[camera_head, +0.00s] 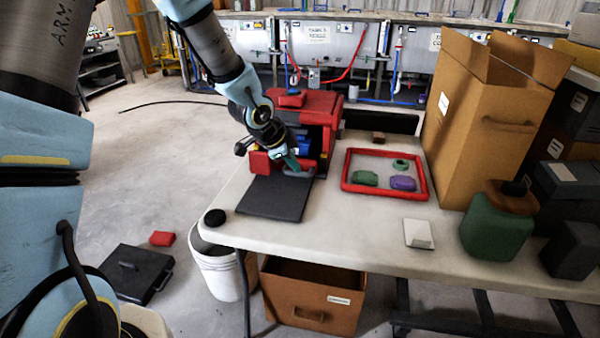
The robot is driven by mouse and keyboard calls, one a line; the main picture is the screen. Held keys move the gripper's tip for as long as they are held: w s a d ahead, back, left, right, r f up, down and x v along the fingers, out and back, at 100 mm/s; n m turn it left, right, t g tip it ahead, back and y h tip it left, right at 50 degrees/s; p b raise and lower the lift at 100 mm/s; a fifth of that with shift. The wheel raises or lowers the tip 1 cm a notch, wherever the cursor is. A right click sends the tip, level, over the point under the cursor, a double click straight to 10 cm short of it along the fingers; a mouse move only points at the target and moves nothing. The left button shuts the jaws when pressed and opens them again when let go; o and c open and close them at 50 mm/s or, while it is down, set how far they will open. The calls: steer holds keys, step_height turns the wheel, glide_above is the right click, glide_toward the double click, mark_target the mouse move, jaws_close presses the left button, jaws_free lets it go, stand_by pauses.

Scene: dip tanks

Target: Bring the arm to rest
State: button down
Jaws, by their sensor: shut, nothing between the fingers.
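My arm reaches in from the upper left over the table (340,228). My gripper (293,163) is at the front of a red box-shaped machine (318,103), close above a dark flat panel (274,198) that lies in front of it. The gripper is shut, with nothing seen in it. It overlaps a grey-and-red part at the machine's opening; I cannot tell whether they touch. A blue thing shows inside the machine, partly hidden by my wrist.
A red-rimmed tray (347,181) holds green and purple pieces. A white block (418,233), a green jar (494,222) and a tall open cardboard box (485,105) stand to the right. A white bucket (220,271) and brown box (312,298) sit below. Floor at left is mostly clear.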

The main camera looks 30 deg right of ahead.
steer(key=w+a+r+n+y, duration=0.1)
steer(key=a+r+n, duration=0.15)
steer(key=a, duration=0.45)
steer(key=w+a+r+n+t+y, duration=0.1)
steer(key=a+n+y, duration=0.1)
steer(key=a+n, duration=0.35)
steer(key=w+a+r+n+y, duration=0.1)
steer(key=w+a, duration=0.1)
steer(key=a, duration=0.7)
steer(key=s+a+r+n+y, duration=0.1)
steer(key=s+a+n, duration=0.4)
steer(key=a, duration=0.4)
steer(key=s+a+r+n+g+y, duration=0.1)
steer(key=s+a+r+n, duration=0.1)
steer(key=s+a+n, duration=0.3)
steer(key=a+n, duration=0.3)
steer(key=a, duration=0.1)
steer(key=shift+r+g, duration=0.25)
steer(key=shift+g, duration=0.05)
